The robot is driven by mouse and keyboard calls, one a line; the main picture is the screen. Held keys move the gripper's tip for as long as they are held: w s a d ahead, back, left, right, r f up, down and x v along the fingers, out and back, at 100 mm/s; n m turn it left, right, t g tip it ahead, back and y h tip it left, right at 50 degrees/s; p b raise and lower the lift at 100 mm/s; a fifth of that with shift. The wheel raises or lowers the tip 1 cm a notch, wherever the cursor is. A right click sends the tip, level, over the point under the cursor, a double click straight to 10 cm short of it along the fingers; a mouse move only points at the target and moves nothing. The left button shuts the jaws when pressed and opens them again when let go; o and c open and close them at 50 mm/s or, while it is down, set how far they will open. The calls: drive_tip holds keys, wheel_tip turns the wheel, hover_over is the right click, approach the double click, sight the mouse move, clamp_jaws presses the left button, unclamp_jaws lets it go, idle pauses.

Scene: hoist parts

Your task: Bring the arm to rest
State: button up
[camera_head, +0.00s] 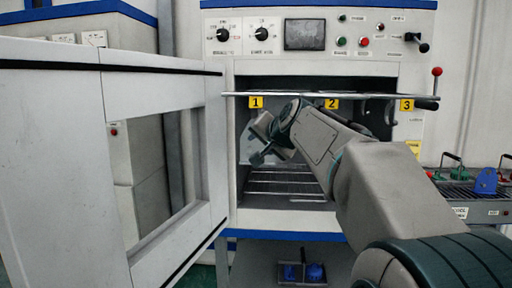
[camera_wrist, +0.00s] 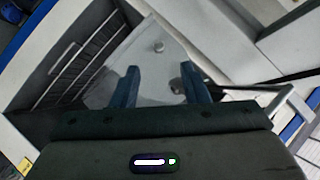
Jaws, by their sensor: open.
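My arm reaches from the lower right toward the open chamber of the white cabinet (camera_head: 225,215). My gripper (camera_head: 255,143) is at the left part of the chamber opening, below the rail marked 1. In the wrist view its two blue fingers (camera_wrist: 162,80) stand apart with nothing held between them. Behind the fingers is a pale flat panel with a small round knob (camera_wrist: 158,46). How deep the gripper sits in the opening is hard to tell.
The cabinet door (camera_head: 105,150) stands open at the left, near my gripper. A rail (camera_head: 300,94) with yellow number tags crosses the opening above my arm. A wire rack (camera_head: 285,182) lies inside. A tray (camera_head: 465,190) with shackle-like parts is at the right; a bin with blue parts (camera_head: 315,272) sits below.

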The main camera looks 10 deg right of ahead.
drive_tip(key=v, duration=0.8)
drive_tip(key=s+a+f+n+g+h+p, duration=0.2)
drive_tip(key=s+f+n+g+p, duration=0.5)
drive_tip(key=s+f, duration=1.6)
drive_tip(key=s+a+g+p, duration=0.1)
drive_tip(key=s+g+p, duration=0.1)
drive_tip(key=p, duration=0.4)
drive_tip(key=shift+s+a+n+g, duration=0.25)
drive_tip(key=shift+s+n+g, duration=0.05)
drive_tip(key=shift+g, duration=0.4)
drive_tip(key=shift+c, duration=0.5)
drive_tip(key=shift+d, duration=0.1)
